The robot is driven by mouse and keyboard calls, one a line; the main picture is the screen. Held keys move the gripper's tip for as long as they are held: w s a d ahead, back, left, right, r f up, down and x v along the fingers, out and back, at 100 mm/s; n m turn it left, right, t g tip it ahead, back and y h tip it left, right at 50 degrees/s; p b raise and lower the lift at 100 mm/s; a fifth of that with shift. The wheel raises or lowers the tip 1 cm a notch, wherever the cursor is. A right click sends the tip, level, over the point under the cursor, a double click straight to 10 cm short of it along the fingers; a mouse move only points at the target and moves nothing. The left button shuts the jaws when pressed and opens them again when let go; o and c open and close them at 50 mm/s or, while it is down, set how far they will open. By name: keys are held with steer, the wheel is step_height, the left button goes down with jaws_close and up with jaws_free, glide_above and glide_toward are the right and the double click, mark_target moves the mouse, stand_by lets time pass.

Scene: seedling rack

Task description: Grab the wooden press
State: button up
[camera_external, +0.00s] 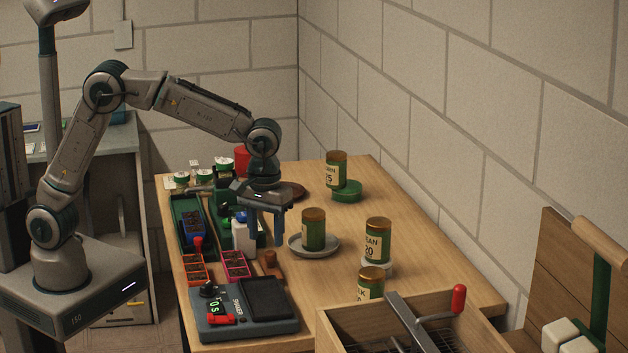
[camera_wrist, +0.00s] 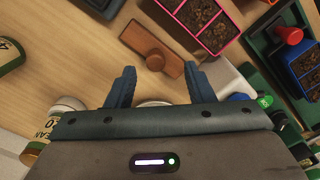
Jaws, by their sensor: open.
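The wooden press (camera_external: 270,262) is a small reddish-brown block with a round knob, lying on the table beside the pink seedling tray. In the wrist view the press (camera_wrist: 151,48) lies flat and slanted, its knob near the middle, just beyond my fingertips. My gripper (camera_external: 266,240) points down over the table, fingers apart and empty.
The pink tray (camera_wrist: 210,33) sits close to the press. A white bottle (camera_external: 243,236) stands near my gripper. A green tin on a grey saucer (camera_external: 322,251) is to the right. A scale (camera_external: 243,324) lies in front; a wooden crate (camera_external: 335,338) is at front right.

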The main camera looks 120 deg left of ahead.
mark_target(271, 252)
steer(key=shift+w+a+f, duration=0.15)
steer(key=shift+f, duration=1.3)
steer(key=shift+w+a+f, duration=0.15)
steer(key=shift+f, duration=1.3)
jaws_close()
